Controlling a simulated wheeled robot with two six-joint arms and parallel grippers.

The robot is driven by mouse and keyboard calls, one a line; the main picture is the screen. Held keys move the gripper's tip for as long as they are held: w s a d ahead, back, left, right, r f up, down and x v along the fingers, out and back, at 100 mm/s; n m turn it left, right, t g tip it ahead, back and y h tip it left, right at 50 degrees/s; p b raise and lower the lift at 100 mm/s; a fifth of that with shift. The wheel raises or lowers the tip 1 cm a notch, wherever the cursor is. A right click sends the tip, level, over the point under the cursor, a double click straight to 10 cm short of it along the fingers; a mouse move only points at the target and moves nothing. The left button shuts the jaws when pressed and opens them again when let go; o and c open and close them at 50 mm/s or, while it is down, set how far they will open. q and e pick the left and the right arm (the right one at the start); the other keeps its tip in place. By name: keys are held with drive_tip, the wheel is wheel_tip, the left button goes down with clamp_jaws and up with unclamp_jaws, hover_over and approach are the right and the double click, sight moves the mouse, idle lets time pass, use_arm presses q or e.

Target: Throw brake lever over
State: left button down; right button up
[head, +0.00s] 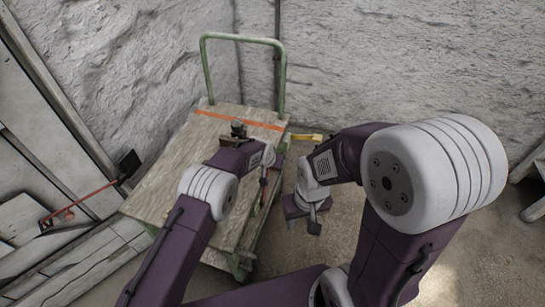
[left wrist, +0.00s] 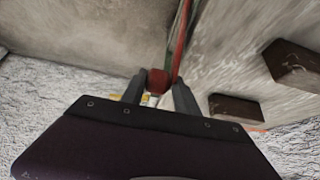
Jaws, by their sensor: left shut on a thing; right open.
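The brake lever shows as a red piece (head: 263,190) at the right side of the cart, partly hidden by my left arm in the head view. In the left wrist view its red end (left wrist: 157,80) sits between the two fingers of my left gripper (left wrist: 158,92), which is shut on it. A thin red bar (left wrist: 180,42) rises from near it along the cart edge. The cart (head: 165,190) has a wooden deck with an orange stripe and a green tube handle. My right gripper (head: 305,212) is open, hanging over the floor right of the cart.
Small brown blocks (head: 238,130) lie on the deck; dark blocks (left wrist: 235,108) also show in the left wrist view. A yellow object (head: 306,137) is beyond my right arm. A red-handled tool (head: 85,200) is by the boards at left. Rough walls stand behind.

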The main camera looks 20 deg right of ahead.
use_arm(q)
drive_tip(key=shift+s+d+f+g, duration=0.2)
drive_tip(key=shift+f+g, duration=0.1)
drive_tip(key=shift+f, duration=0.2)
use_arm(e)
drive_tip(key=shift+w+d+r, duration=0.1)
drive_tip(key=shift+w+d, duration=0.1)
drive_tip(key=shift+w, duration=0.1)
use_arm(q)
drive_tip(key=c, duration=1.3)
unclamp_jaws()
drive_tip(key=shift+c, duration=0.2)
drive_tip(key=o, duration=0.3)
drive_tip(key=shift+s, duration=0.1)
drive_tip(key=shift+d, duration=0.1)
drive_tip(key=shift+r, duration=0.2)
use_arm(e)
drive_tip(key=shift+s+d, duration=0.1)
use_arm(q)
drive_tip(key=p+v, duration=0.1)
drive_tip(key=v, duration=0.8)
drive_tip(key=shift+p, duration=0.4)
use_arm(e)
drive_tip(key=shift+r, duration=0.8)
